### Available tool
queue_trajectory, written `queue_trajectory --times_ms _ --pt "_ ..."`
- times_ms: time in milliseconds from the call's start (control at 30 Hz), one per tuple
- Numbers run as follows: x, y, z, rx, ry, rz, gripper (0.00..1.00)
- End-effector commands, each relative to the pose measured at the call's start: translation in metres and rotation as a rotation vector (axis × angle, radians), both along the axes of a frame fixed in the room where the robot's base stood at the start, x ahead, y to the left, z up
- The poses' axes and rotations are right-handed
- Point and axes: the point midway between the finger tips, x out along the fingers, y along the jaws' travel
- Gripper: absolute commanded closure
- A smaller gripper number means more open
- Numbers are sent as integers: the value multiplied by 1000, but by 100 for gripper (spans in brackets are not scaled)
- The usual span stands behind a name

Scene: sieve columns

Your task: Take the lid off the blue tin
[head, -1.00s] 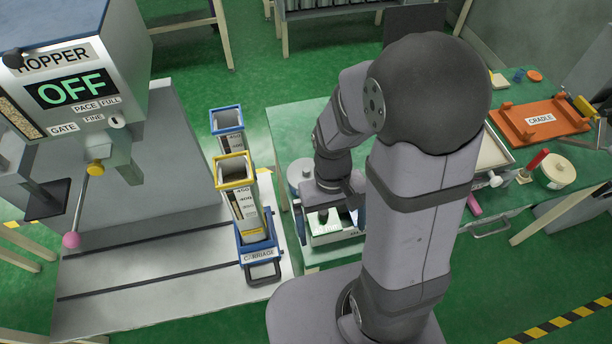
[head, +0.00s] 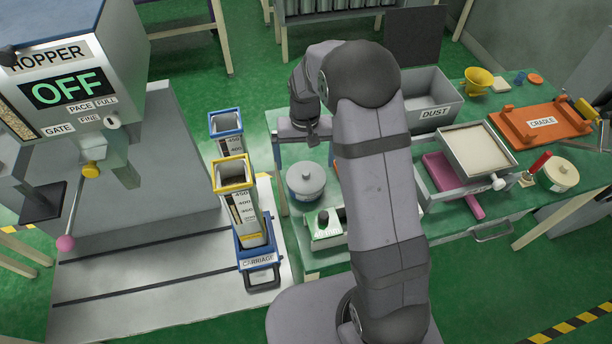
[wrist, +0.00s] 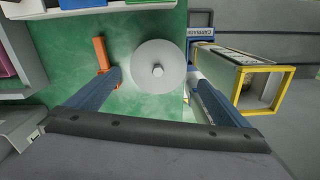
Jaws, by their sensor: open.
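The blue tin (head: 305,190) stands on the green bench, a round grey-blue tin. Its lid (head: 306,175) is on, with a small knob in the middle. In the wrist view the lid (wrist: 150,55) shows from above as a pale grey disc with its knob (wrist: 158,70) near the centre. My gripper (wrist: 152,76) is open and empty, its two blue fingers apart on either side of the lid's near part in that view.
An orange handle (wrist: 101,55) lies beside the tin. A cream tin (head: 560,175) is at far right.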

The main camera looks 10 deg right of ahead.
Motion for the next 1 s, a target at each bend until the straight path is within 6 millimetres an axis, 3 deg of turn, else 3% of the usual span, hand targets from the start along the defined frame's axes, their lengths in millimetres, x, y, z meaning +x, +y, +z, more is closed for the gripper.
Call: queue_trajectory --times_ms 433,800,1000 --pt "-2 -1 -20 0 4 1 0" --pt "-3 -2 -58 0 5 1 0" --pt "-2 -2 -65 0 1 2 0"
